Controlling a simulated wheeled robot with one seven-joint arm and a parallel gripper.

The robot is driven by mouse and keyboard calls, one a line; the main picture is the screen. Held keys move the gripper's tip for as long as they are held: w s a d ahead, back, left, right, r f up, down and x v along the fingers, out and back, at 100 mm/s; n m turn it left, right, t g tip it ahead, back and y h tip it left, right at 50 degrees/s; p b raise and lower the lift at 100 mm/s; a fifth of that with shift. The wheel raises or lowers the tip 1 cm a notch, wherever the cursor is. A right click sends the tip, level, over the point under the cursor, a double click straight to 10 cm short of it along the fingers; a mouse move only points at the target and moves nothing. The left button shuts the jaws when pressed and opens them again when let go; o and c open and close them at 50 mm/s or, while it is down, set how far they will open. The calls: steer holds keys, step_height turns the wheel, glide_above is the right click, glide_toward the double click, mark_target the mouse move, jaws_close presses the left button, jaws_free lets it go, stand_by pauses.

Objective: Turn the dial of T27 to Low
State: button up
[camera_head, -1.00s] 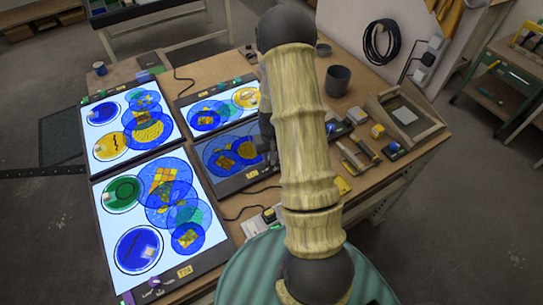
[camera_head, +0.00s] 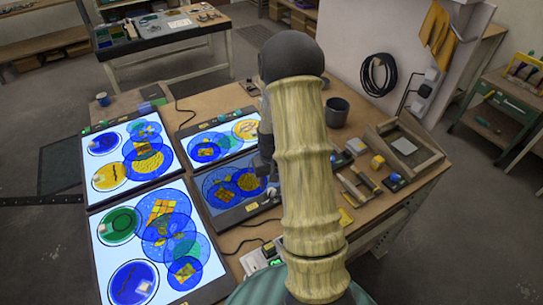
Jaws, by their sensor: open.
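Four flat light panels with coloured glass discs lie on the bench in the head view. The front middle one (camera_head: 222,213) is unlit and grey, with blue discs and a small yellow tag (camera_head: 252,207) on its front edge. The tag is too small to read, so I cannot tell which panel is T27. My gripper (camera_head: 268,174) is open, just above the right part of the unlit panel, partly hidden by my arm. A small pale thing (camera_head: 272,192) shows under the fingertips; I cannot tell whether it is a dial or whether they touch it.
Lit panels stand at back left (camera_head: 172,184), front left (camera_head: 207,276) and back middle (camera_head: 185,152). A dark cup (camera_head: 337,113), small blocks and a wooden tray (camera_head: 436,154) lie to the right. Cables cross the bench near the panels.

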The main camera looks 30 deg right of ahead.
mark_target(270, 192)
step_height(270, 192, up, 13)
steer(key=b, duration=0.1)
steer(key=shift+a, duration=0.1)
stand_by(0.6)
steer(key=s+a+r+n+t, duration=0.1)
steer(key=s+a+n+t, duration=0.1)
steer(key=s+a, duration=1)
steer(key=shift+s+a+t, duration=0.2)
steer(key=shift+a+t, duration=0.1)
steer(key=shift+a, duration=0.45)
steer(key=shift+c, duration=1.3)
steer(key=shift+a, duration=0.15)
